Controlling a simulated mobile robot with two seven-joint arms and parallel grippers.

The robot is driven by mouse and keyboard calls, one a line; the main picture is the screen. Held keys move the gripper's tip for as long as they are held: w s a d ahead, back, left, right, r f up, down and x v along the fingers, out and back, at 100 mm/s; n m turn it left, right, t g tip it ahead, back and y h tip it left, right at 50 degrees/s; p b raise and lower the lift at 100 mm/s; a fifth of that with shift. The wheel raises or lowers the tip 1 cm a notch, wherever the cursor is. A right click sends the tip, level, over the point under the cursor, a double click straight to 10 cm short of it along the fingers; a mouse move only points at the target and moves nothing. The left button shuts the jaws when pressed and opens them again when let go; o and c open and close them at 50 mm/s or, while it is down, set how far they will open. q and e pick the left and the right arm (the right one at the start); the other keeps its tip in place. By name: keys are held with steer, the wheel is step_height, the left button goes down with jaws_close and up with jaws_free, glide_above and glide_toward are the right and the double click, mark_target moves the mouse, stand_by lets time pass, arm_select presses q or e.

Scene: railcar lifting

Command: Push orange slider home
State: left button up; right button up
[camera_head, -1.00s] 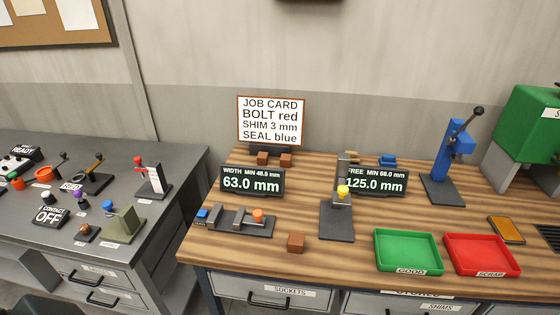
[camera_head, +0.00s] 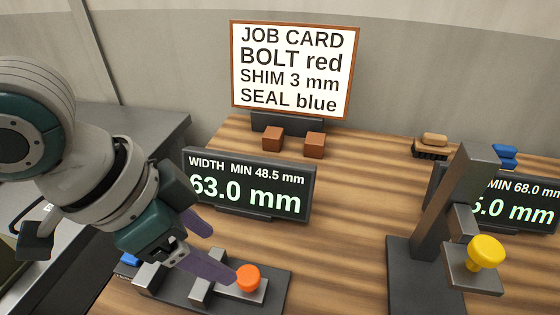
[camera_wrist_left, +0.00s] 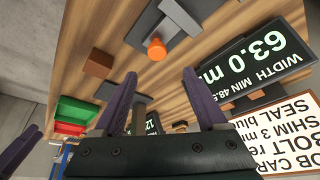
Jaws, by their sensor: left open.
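The orange slider knob (camera_head: 247,278) sits on a grey block at the right part of the dark width gauge (camera_head: 272,300). The grey gauge jaws stand to its left, apart from the block. My left gripper (camera_head: 222,257) is open, reaching in from the left above the gauge. In the head view one purple finger overlaps the knob's left edge; I cannot tell whether it touches. In the left wrist view the knob (camera_wrist_left: 156,48) shows ahead of and between the two fingertips (camera_wrist_left: 160,78). The width display (camera_head: 248,185) reads 63.0 mm. Purple fingers (camera_wrist_left: 18,150), seemingly my right gripper's, show at lower left.
A grey press stand with a yellow knob (camera_head: 486,252) is to the right. Two brown blocks (camera_head: 273,139) lie before the job card (camera_head: 295,68). A brush (camera_head: 433,145) lies further back. Bare wood lies between gauge and stand.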

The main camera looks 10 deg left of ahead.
mark_target(247, 275)
arm_select(q)
steer(key=x, duration=0.2)
steer(key=b+x, duration=0.1)
steer(key=x, duration=0.5)
steer(key=shift+s+d+f, duration=0.1)
steer(key=shift+s+f, duration=0.1)
steer(key=shift+s, duration=0.2)
steer(key=shift+w+d+f, duration=0.15)
steer(key=shift+w+f, duration=0.1)
steer(key=shift+f, duration=0.3)
arm_select(e)
steer(key=shift+s+f, duration=0.25)
steer(key=shift+f, duration=0.2)
steer(key=shift+s+f, duration=0.2)
steer(key=shift+f, duration=0.25)
arm_select(q)
steer(key=shift+c, duration=0.3)
jaws_close()
